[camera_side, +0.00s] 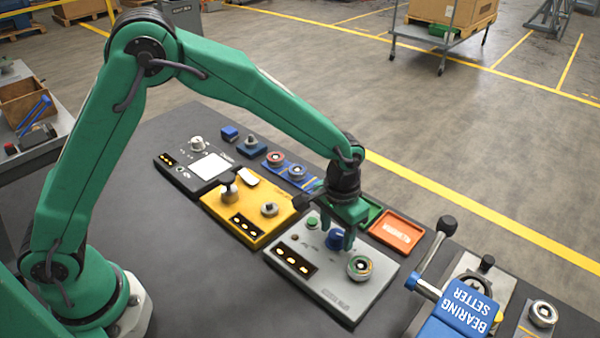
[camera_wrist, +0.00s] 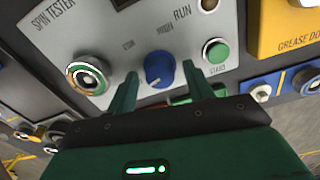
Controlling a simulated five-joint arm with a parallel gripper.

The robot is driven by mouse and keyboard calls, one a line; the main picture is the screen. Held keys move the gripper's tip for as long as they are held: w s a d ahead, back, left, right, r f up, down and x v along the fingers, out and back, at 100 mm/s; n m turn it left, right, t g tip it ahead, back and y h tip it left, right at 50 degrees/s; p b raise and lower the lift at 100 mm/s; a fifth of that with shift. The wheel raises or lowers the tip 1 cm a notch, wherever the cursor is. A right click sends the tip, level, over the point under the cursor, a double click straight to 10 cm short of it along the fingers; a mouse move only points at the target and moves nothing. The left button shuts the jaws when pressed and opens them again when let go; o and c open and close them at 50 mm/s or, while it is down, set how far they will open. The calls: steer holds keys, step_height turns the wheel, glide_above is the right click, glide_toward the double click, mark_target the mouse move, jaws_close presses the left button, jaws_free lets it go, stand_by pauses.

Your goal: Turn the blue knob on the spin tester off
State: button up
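The spin tester (camera_side: 345,297) is a light grey box on the dark bench; its labelled panel (camera_wrist: 118,22) fills the upper wrist view. Its blue knob (camera_wrist: 159,71) sits between a rotor spindle (camera_wrist: 87,77) and a green button (camera_wrist: 215,51). The knob carries a pale mark, but I cannot tell which label it points to. My gripper (camera_wrist: 160,74) is open, with one green finger on each side of the knob and a gap showing to each. In the side view my gripper (camera_side: 337,239) is low over the knob, which is partly hidden.
A yellow grease unit (camera_side: 247,215) stands close on the left in the side view. An orange tray (camera_side: 397,232) lies behind the tester. The blue bearing setter (camera_side: 460,312) with its lever stands to the right. The rotor spindle rises close to my fingers.

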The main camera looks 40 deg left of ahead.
mark_target(336, 233)
steer(key=shift+r, duration=0.1)
steer(key=shift+r, duration=3.8)
steer(key=shift+s+a+r, duration=0.15)
steer(key=shift+a+r, duration=0.25)
steer(key=shift+r, duration=0.05)
steer(key=s+a+r+n+t, duration=0.1)
steer(key=s+a+r+t, duration=0.2)
steer(key=s+a+r, duration=0.7)
steer(key=s+a+r+n+t, duration=0.1)
steer(key=s+a+r+t, duration=0.1)
steer(key=s+a, duration=0.8)
steer(key=shift+s+a+t, duration=0.2)
steer(key=shift+t, duration=0.1)
